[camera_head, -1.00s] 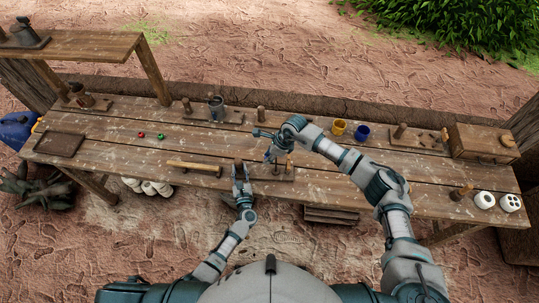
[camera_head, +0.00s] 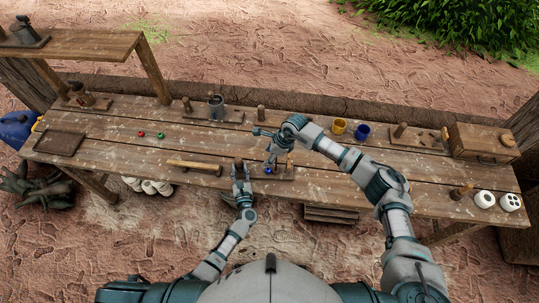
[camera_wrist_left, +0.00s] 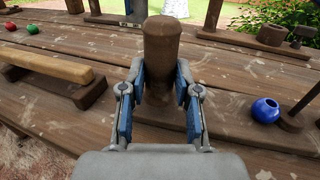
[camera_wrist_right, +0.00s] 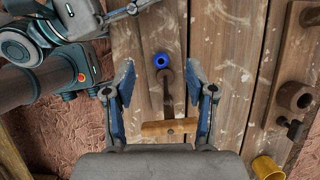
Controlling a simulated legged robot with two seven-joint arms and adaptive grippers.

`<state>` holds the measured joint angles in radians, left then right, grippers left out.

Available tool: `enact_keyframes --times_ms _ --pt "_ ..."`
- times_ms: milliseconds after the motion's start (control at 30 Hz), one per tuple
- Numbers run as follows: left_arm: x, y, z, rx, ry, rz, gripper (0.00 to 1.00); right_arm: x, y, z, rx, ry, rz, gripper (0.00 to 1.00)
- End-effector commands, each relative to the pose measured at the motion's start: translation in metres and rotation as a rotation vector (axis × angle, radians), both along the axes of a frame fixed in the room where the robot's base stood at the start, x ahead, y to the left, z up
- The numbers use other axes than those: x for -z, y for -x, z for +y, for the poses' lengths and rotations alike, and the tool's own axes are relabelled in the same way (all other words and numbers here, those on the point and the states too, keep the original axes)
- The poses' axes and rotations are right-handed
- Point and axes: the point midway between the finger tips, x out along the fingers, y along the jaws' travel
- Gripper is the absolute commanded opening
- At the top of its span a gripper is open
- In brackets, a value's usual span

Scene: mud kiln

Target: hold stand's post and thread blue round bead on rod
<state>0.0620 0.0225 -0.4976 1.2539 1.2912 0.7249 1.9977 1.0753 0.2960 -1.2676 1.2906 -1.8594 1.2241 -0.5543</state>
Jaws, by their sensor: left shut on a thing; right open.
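The stand (camera_head: 258,176) lies along the bench's front edge. Its thick brown post (camera_wrist_left: 160,62) stands between the fingers of my left gripper (camera_wrist_left: 158,92), which is shut on it. There, the thin dark rod (camera_wrist_left: 299,108) appears to the right of the bead. No rod shows through the bead's hole. My right gripper (camera_wrist_right: 161,103) is open above the stand; the bead (camera_wrist_right: 161,61) is beyond its fingertips, apart from them.
Red and green beads (camera_head: 161,135) lie farther left. A yellow cup (camera_head: 339,127) and blue cup (camera_head: 362,132) stand at the back right. Bare planks lie right of the stand.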

Motion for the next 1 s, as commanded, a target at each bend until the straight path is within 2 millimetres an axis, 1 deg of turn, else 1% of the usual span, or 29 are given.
enact_keyframes --times_ms 33,800,1000 --pt "0.003 0.001 0.002 -0.002 -0.001 0.006 0.0 -0.002 0.0 0.0 -0.001 0.0 -0.001 0.56" --pt "0.003 0.001 0.001 -0.001 -0.001 0.006 0.0 -0.053 0.0 0.0 0.0 0.0 -0.001 0.56" --pt "0.003 0.001 0.001 -0.001 -0.001 0.006 0.0 -0.058 0.0 0.0 0.0 -0.001 0.0 0.56"
